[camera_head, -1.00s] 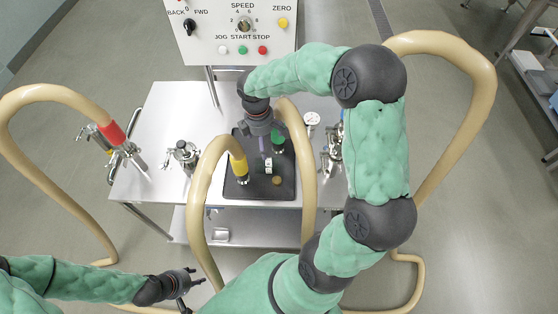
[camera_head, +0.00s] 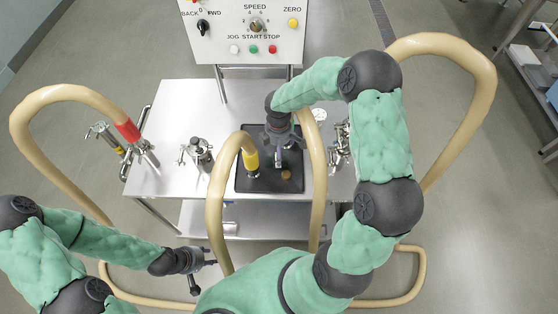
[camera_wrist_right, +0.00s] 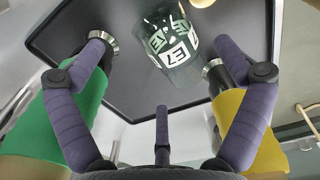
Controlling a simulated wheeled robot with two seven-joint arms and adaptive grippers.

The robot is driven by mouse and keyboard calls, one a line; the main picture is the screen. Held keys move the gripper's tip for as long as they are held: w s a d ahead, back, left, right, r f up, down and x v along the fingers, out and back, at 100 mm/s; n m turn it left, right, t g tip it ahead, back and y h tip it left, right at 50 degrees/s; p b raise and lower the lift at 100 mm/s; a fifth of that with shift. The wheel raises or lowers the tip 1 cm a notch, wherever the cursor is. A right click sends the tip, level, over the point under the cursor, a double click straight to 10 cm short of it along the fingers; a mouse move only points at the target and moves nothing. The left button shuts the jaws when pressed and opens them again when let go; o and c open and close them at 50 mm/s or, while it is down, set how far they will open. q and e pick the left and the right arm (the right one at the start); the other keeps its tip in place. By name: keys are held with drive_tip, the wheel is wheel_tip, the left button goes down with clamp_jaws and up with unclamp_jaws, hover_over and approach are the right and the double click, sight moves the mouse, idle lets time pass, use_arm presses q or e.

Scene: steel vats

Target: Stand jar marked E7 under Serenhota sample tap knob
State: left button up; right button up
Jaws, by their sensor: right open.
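The jar marked E7 (camera_wrist_right: 178,52) is clear with dark and white label squares, and stands on the black tray (camera_wrist_right: 60,25) in the right wrist view. My right gripper (camera_wrist_right: 163,68) is open, its fingers spread around the near side of the jar, not visibly touching it. In the head view the right gripper (camera_head: 279,150) is over the tray and mostly hides the jar. Steel valves stand left (camera_head: 199,155) and right (camera_head: 340,140) of the tray. No name Serenhota is readable. My left gripper (camera_head: 207,268) is empty and open before the table.
A yellow-collared hose end (camera_head: 250,160) stands in the tray near the right gripper; a green-collared one (camera_wrist_right: 70,115) shows in the wrist view. A red-collared hose (camera_head: 126,131) is at the table's left. A control panel (camera_head: 250,30) rises behind.

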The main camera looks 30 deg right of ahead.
drive_tip(key=f, duration=0.1)
drive_tip(key=f+b, duration=0.1)
drive_tip(key=f, duration=0.3)
drive_tip(key=shift+w+a+b, duration=0.1)
drive_tip(key=shift+a+b, duration=0.25)
drive_tip(key=c, duration=1.4)
drive_tip(key=shift+r, duration=0.1)
